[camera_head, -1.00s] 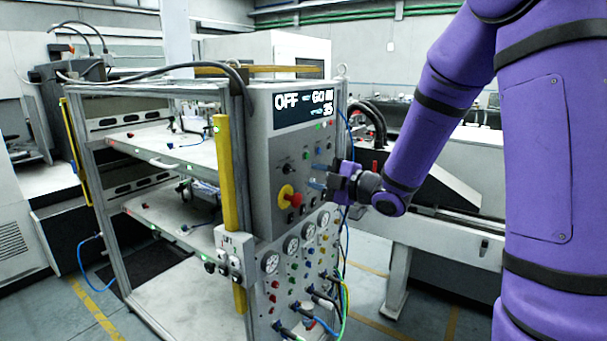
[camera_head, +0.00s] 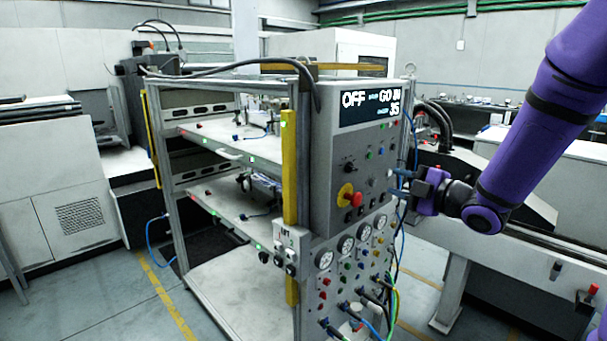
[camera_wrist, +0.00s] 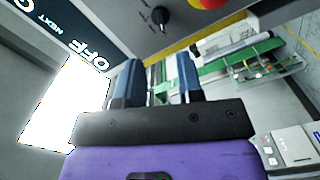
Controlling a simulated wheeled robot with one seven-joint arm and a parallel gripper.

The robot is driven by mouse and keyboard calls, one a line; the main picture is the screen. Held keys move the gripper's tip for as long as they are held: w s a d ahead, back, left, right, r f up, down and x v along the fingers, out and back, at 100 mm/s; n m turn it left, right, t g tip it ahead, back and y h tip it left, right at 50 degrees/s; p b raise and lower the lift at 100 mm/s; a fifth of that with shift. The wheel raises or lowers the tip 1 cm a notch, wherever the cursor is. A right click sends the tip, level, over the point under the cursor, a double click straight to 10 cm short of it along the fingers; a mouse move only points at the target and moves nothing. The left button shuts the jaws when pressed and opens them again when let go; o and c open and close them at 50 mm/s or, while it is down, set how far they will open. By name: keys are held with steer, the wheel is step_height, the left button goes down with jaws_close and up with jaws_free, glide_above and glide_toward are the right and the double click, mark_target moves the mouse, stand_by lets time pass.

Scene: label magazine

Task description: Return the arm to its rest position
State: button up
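My gripper (camera_head: 399,183) is at the right side of the control panel (camera_head: 332,150) in the head view, with its fingers pointing left toward the panel face. In the wrist view the two blue-grey fingers of my gripper (camera_wrist: 158,82) stand apart with nothing between them. Whether the fingertips touch the panel cannot be told. My purple arm (camera_head: 540,130) reaches in from the right edge of the head view, bent at the elbow. The panel's display (camera_head: 370,105) reads OFF and GO, with 35 below.
The panel carries a red and yellow stop button (camera_head: 347,196), a black knob (camera_head: 349,166), gauges and cables. A frame with shelves (camera_head: 215,137) stands to its left. A grey machine (camera_head: 520,200) is behind my arm. Open floor (camera_head: 90,295) lies at the lower left.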

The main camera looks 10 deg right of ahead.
steer(key=s+d+r+m+g+h, duration=0.2)
steer(key=s+d+r+m+h, duration=0.4)
steer(key=m+h, duration=0.55)
steer(key=s+a+m+g, duration=0.3)
steer(key=s+m, duration=0.1)
steer(key=s, duration=0.7)
steer(key=s+a+m+g+y, duration=0.1)
steer(key=s+m+g, duration=0.3)
steer(key=s, duration=0.7)
steer(key=shift+s+a+m, duration=0.3)
steer(key=shift+a+m, duration=0.25)
steer(key=shift+a, duration=0.35)
steer(key=shift+r, duration=0.1)
